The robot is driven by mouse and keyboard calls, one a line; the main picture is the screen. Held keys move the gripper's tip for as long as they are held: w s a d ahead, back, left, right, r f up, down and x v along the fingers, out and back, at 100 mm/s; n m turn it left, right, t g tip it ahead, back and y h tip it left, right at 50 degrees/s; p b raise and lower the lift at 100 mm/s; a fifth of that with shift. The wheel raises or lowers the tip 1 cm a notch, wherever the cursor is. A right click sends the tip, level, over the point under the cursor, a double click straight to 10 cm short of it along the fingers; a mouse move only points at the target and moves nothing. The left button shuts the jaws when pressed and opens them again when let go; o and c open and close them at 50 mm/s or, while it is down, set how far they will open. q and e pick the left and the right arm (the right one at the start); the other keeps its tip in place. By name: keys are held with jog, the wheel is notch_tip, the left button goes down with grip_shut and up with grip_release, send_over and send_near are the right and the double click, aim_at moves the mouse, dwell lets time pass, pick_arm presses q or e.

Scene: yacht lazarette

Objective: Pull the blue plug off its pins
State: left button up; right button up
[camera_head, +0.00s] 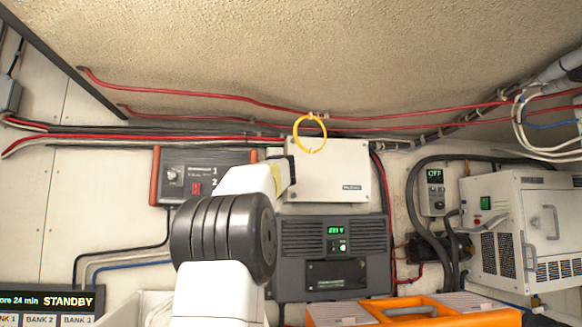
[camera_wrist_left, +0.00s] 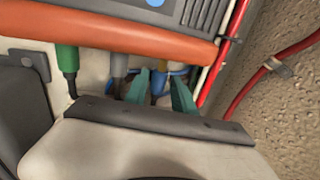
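In the left wrist view, the two teal fingers of my left gripper (camera_wrist_left: 160,84) point up toward an orange-red bumper on a device. They stand apart on either side of a small, dark blue and brownish piece (camera_wrist_left: 158,82) that looks like the blue plug. A gap seems to show beside it, so I see no firm grip. More blue shows just outside both fingers. A green plug (camera_wrist_left: 67,60) and a grey plug (camera_wrist_left: 118,65) hang from the bumper to the left. The pins are hidden. In the head view my left arm hides the fingers. My right gripper is not in view.
A dark panel (camera_head: 195,165) with orange ends is left of a white box (camera_head: 330,170). A yellow ring (camera_head: 310,133) hangs above the box. A dark unit (camera_head: 365,245) is below, an orange case (camera_head: 410,312) in front. Red cables (camera_head: 240,98) cross the wall.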

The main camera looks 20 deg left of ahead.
pick_arm(q)
jog(key=r+v, duration=0.1)
jog(key=v, duration=0.5)
jog(key=shift+s+d+r, duration=0.2)
jog(key=shift+s+d, duration=0.05)
jog(key=shift+s, duration=0.25)
dwell(0.4)
